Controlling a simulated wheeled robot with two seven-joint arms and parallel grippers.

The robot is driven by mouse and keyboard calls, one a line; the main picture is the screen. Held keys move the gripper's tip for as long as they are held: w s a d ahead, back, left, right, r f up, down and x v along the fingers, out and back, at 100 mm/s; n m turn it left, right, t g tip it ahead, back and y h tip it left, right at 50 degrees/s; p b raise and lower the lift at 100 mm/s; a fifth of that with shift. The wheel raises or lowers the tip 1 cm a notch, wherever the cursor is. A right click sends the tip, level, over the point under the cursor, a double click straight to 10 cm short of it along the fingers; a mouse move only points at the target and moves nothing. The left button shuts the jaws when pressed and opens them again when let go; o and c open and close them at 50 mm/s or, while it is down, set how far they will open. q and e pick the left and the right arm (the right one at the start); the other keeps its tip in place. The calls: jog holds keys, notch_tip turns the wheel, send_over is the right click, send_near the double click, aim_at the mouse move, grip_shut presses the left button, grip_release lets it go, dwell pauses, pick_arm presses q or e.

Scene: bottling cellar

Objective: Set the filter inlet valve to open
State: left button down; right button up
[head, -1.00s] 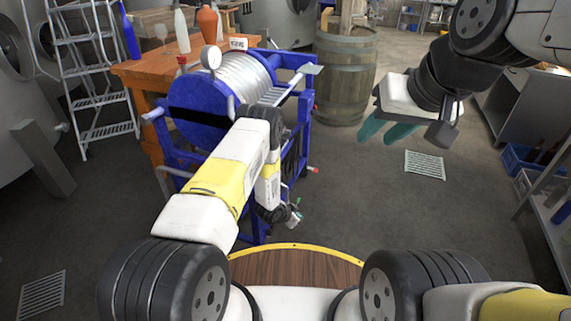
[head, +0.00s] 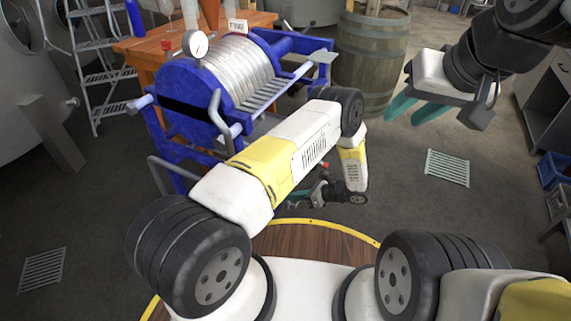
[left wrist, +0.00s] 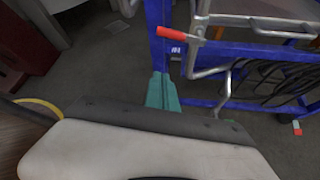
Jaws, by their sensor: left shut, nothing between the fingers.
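The blue plate filter (head: 195,100), with silvery plates and a round gauge (head: 195,43), stands ahead on the left. In the left wrist view a red-handled lever (left wrist: 176,33) sits on the filter's blue frame, its handle lying roughly sideways. A second red handle (left wrist: 297,127) shows low at the right. I cannot tell which is the inlet valve. My left gripper (left wrist: 162,92) is shut and empty, its teal fingers below the first red handle in the picture and apart from it; my forearm partly hides this area in the head view. My right gripper (head: 412,107) is open and empty in the air.
A wooden barrel (head: 370,60) stands behind the filter, and an orange wooden bench (head: 150,45) with bottles behind it at left. A dark hose (left wrist: 270,78) hangs on the filter frame. The floor right of the filter is clear around a drain grate (head: 447,168).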

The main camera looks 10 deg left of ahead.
pick_arm(q)
jog(key=w+a, duration=0.3)
jog(key=a, duration=0.6)
jog(key=shift+f, duration=0.45)
jog(key=shift+s, duration=0.1)
